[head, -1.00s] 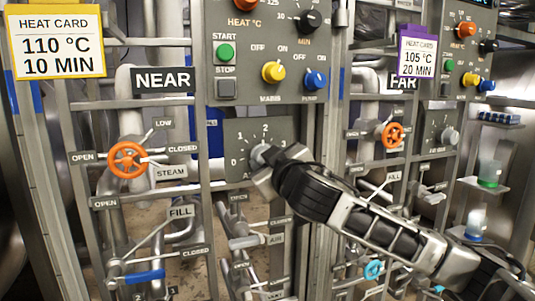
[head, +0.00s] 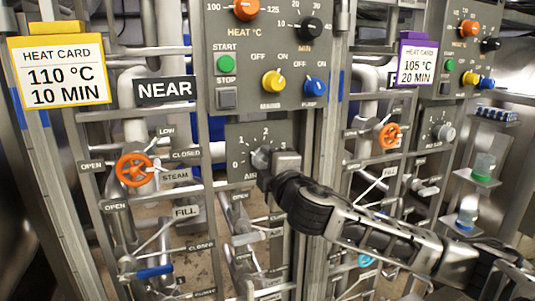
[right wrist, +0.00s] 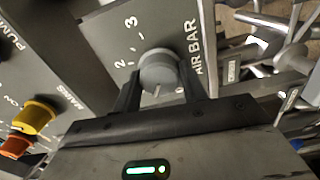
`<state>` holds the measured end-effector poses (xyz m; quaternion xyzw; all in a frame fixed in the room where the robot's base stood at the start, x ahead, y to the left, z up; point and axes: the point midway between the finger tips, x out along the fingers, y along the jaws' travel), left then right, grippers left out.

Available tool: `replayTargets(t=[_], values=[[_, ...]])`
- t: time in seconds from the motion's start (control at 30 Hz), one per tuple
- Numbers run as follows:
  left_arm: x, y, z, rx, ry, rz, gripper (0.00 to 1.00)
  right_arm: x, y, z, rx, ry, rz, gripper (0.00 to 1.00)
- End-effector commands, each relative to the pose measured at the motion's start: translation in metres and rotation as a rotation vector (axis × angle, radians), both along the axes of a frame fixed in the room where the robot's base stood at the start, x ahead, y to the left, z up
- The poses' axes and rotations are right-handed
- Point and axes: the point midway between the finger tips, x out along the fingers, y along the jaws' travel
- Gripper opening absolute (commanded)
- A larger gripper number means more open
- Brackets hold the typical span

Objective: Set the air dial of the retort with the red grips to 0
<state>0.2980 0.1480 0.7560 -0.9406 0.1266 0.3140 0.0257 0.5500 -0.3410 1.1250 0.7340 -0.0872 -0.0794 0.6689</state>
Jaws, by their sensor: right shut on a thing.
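The grey air dial (head: 262,157) sits on a dark panel of the retort marked NEAR, with a scale of which 0, 1 and 2 show in the head view. My right gripper (head: 268,163) is shut on this dial, coming from the lower right. In the right wrist view the round dial (right wrist: 158,70) lies between the two fingers (right wrist: 160,92), beside the words AIR BAR. Its pale mark faces the gripper's palm, away from the 2 and 3; the number there is not clear. I see no red grips; a blue grip (head: 154,272) shows below the NEAR panel. My left gripper is not in view.
Orange handwheels (head: 134,170) stand left of the dial and on the far retort (head: 389,136). Yellow (head: 273,82) and blue (head: 314,87) knobs sit above the dial. Pipes and levers crowd the space below. A yellow heat card (head: 63,72) hangs at left.

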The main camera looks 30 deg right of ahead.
Motion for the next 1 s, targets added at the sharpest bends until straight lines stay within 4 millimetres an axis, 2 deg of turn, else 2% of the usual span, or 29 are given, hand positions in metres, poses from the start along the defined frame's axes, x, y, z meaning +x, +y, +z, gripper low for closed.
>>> replayTargets(t=[0.03, 0.4, 0.7, 1.0], values=[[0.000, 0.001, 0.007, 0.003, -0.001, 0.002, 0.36, 0.000, 0.000, 0.003, -0.042, 0.013, 0.001, 0.19], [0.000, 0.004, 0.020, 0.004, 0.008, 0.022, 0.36, 0.000, 0.000, 0.002, -0.385, 0.095, 0.001, 0.19], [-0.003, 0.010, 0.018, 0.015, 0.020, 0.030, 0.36, 0.000, 0.000, -0.001, -0.635, 0.154, 0.002, 0.19], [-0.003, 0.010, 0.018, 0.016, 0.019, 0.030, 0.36, 0.000, 0.000, -0.001, -0.800, 0.193, 0.002, 0.19]])
